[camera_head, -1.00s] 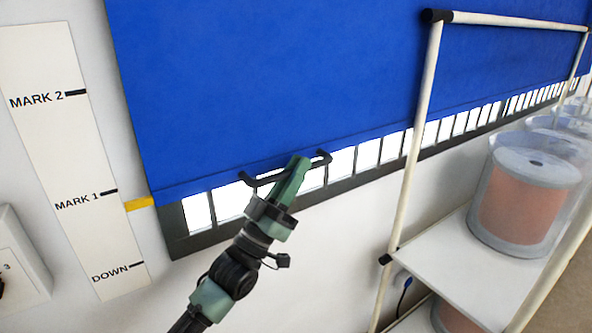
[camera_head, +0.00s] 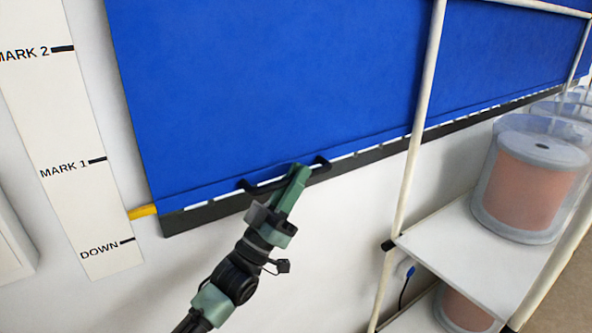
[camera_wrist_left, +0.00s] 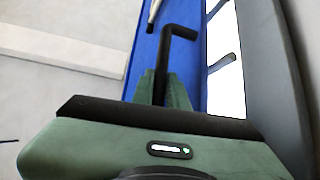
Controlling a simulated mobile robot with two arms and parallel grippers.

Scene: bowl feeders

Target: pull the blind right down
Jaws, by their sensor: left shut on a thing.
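The blue blind (camera_head: 260,90) covers nearly all of the window in the head view. A thin bright strip shows between its bottom edge and the dark sill (camera_head: 200,217). My left gripper (camera_head: 298,174) is shut on the black handle (camera_head: 248,184) at the blind's bottom edge; the handle also shows in the left wrist view (camera_wrist_left: 180,32). My right gripper is not in view.
A white-framed rack (camera_head: 415,150) stands in front of the blind at the right. Its shelf (camera_head: 455,245) bears a clear tub with pinkish contents (camera_head: 530,185). A pale box (camera_head: 12,245) is on the wall at the left.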

